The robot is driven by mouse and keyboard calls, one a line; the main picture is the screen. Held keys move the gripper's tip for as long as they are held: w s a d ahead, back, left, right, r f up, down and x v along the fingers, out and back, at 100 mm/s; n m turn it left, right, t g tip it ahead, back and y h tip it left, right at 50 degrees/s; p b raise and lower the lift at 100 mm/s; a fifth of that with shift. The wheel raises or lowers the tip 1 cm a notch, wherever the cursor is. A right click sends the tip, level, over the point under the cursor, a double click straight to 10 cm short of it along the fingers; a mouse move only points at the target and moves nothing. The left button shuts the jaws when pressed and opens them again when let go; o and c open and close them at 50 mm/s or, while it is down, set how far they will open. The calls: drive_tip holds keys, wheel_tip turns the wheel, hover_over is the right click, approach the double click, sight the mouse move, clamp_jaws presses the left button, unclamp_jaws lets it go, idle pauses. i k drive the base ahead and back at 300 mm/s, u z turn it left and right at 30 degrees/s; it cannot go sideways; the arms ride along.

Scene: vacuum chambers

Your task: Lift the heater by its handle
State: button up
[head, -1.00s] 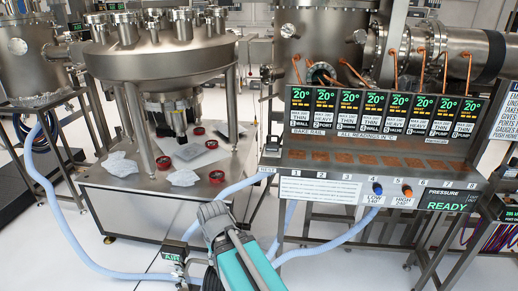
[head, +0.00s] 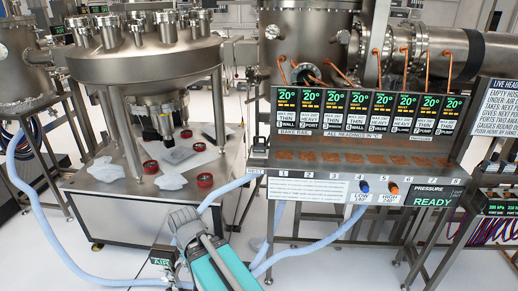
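I cannot make out a heater with a handle for certain in the head view. A teal and grey body (head: 207,257) with a dark grey rounded end rises from the bottom edge, left of centre. I cannot tell whether it is part of my arm. No gripper fingers can be made out. A bake rail (head: 365,157) carries a row of numbered panels (head: 382,108), each reading 20°. Copper-coloured patches lie along the shelf below them. Orange cords (head: 375,62) loop up behind the panels toward the steel chamber (head: 303,45).
A steel table (head: 115,205) under a round chamber (head: 145,60) holds white crumpled sheets and several red rings (head: 205,180). A pale blue hose (head: 65,265) crosses the floor. An AIR sign (head: 161,262) stands beside the teal body. Floor shows at lower right.

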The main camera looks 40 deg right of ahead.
sight(259, 149)
drive_tip(key=u, duration=0.05)
drive_tip(key=i, duration=1)
drive_tip(key=z, duration=0.05)
